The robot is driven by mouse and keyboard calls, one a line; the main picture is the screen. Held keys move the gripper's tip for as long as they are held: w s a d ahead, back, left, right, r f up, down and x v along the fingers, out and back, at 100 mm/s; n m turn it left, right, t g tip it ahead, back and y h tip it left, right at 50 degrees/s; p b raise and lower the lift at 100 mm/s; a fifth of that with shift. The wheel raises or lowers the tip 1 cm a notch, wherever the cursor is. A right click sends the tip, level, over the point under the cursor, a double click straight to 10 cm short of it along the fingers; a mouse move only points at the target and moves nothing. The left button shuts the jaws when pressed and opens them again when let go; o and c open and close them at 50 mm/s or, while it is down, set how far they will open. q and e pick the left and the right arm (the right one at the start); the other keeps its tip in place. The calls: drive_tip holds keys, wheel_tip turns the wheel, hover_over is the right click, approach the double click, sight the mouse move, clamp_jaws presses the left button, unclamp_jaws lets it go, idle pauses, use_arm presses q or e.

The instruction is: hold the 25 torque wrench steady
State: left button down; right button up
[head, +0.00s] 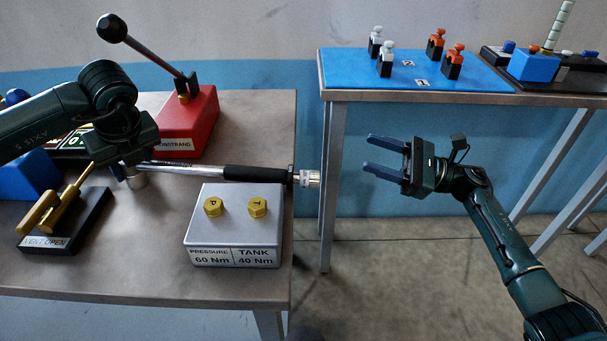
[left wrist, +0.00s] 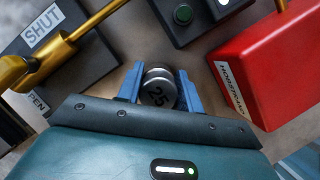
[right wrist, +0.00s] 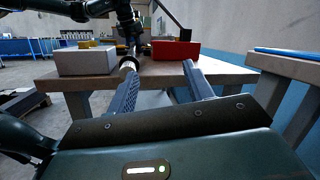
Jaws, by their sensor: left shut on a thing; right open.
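The 25 torque wrench (head: 255,174) lies level above the table, with a silver shaft, a black grip and a silver end past the table's right edge. My left gripper (head: 130,172) is shut on its head end, and the left wrist view shows the round end marked 25 (left wrist: 158,92) between the blue fingers. My right gripper (head: 369,154) is open and empty, to the right of the wrench's free end and apart from it. In the right wrist view the wrench's silver end (right wrist: 128,65) shows near the left finger.
A grey block (head: 236,240) with two yellow caps, labelled PRESSURE 60 Nm and TANK 40 Nm, stands below the grip. A red block (head: 190,125) with a black-knobbed lever stands behind. A yellow-handled valve (head: 60,215) is at left. A second table (head: 420,97) stands right, beyond a gap.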

drive_tip(key=w+d+r+m+t+h, duration=0.3)
drive_tip(key=w+d+m+t+h, duration=0.45)
drive_tip(key=m, duration=0.85)
drive_tip(key=w+d+r+m+t+h, duration=0.35)
drive_tip(key=m+t, duration=0.75)
drive_tip(key=m, duration=0.4)
drive_tip(key=w+d+f+m+h, duration=0.4)
drive_tip(key=m+h, duration=0.3)
drive_tip(key=m, duration=0.5)
drive_tip(key=m+g+y, duration=1.6)
drive_tip(key=m+g, duration=0.6)
drive_tip(key=m, duration=1)
approach(318, 180)
drive_tip(key=a, duration=0.6)
drive_tip(key=w+a+f, duration=0.1)
drive_tip(key=a, duration=0.3)
drive_tip(key=shift+w, duration=0.15)
